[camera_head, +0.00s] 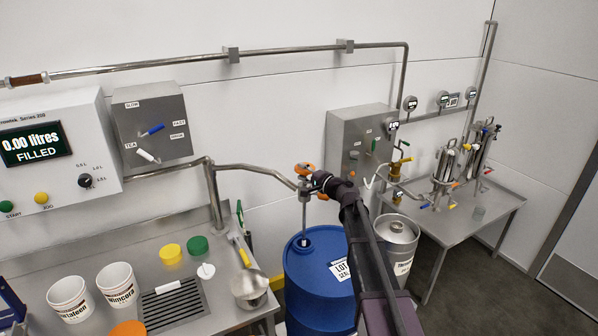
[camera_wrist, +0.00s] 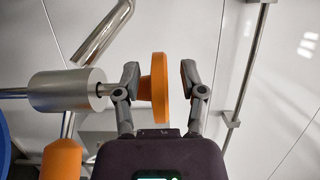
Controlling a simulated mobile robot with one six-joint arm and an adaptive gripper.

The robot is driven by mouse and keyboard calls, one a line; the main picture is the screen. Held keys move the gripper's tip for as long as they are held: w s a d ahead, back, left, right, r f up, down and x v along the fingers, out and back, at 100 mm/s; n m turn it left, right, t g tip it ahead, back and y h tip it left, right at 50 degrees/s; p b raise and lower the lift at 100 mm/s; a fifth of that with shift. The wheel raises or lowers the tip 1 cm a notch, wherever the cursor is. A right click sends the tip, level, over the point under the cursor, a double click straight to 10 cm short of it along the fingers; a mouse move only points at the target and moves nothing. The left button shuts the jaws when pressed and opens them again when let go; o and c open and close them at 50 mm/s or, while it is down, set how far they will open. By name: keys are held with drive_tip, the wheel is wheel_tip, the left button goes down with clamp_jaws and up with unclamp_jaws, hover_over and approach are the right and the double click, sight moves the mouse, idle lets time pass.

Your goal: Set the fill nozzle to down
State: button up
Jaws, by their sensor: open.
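The fill nozzle (camera_head: 304,222) is a thin vertical metal rod below the end of the steel pipe, above the blue drum (camera_head: 318,285). Its lower end appears to meet the drum's top opening. Orange handle parts (camera_head: 305,168) sit at its head. In the wrist view an orange disc-shaped knob (camera_wrist: 160,90) stands between my fingers, in line with a steel cylinder (camera_wrist: 68,90) and rod. My gripper (camera_wrist: 161,82) is open around the knob, with the fingertips close on both sides. Contact cannot be told. In the head view my gripper (camera_head: 318,183) partly hides the nozzle head.
A second orange part (camera_wrist: 62,160) lies close beside my gripper in the wrist view. The supply pipe (camera_head: 255,170) runs left from the nozzle. A bench (camera_head: 215,310) with white buckets is at left. A steel keg (camera_head: 398,235) and table (camera_head: 460,235) are at right.

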drive_tip(key=v, duration=0.9)
drive_tip(key=shift+s+d, duration=0.25)
drive_tip(key=shift+d, duration=0.05)
drive_tip(key=shift+a+r, duration=0.1)
drive_tip(key=shift+r, duration=0.1)
clamp_jaws()
wheel_tip(320, 180, up, 9)
drive_tip(key=n+h+p, duration=0.5)
drive_tip(key=n+p, duration=0.8)
drive_tip(key=n, duration=0.1)
drive_tip(key=shift+s+a+f+n+t+h, duration=0.15)
drive_tip(key=shift+a+f+n+t+h, duration=0.05)
drive_tip(key=shift+a+n+t+h, duration=0.15)
